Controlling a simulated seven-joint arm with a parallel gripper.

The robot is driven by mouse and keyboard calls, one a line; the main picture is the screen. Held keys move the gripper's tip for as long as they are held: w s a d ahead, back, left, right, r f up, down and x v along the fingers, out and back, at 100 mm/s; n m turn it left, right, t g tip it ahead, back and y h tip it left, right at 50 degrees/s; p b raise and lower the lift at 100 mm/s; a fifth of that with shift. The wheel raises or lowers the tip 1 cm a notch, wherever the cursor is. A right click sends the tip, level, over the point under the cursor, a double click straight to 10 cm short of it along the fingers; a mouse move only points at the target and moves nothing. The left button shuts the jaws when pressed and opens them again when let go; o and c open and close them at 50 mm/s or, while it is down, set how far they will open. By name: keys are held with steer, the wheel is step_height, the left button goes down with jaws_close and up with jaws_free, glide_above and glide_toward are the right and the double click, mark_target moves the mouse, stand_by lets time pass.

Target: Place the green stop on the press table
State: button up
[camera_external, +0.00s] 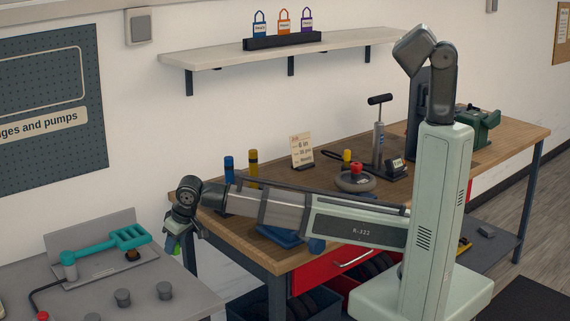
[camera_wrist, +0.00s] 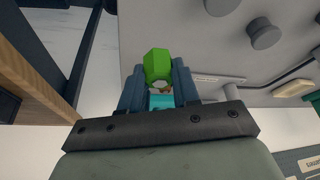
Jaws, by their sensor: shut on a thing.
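The green stop (camera_wrist: 157,64) shows in the wrist view as a bright green faceted piece between the tips of my gripper (camera_wrist: 159,85), which is shut on it. A teal patch (camera_wrist: 160,101) lies between the fingers; I cannot tell what it belongs to. In the external view my gripper (camera_external: 174,236) hangs low, with a bit of green (camera_external: 170,243) showing at it. It is in the gap between the wooden workbench and the grey press table (camera_external: 178,283), near the table's right side. The table also fills the upper right of the wrist view (camera_wrist: 210,45).
A teal press (camera_external: 105,244) stands on the grey table, with several dark grey knobs (camera_external: 123,297) in front. The wooden workbench (camera_external: 285,222) is at the right, holding blue and yellow cylinders (camera_external: 253,165). A wall shelf (camera_external: 220,54) with padlocks is above.

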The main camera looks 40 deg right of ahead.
mark_target(175, 279)
steer(key=shift+f, duration=4.8)
steer(key=shift+f, duration=0.15)
steer(key=o, duration=1)
steer(key=v, duration=1.2)
steer(key=shift+s, duration=0.1)
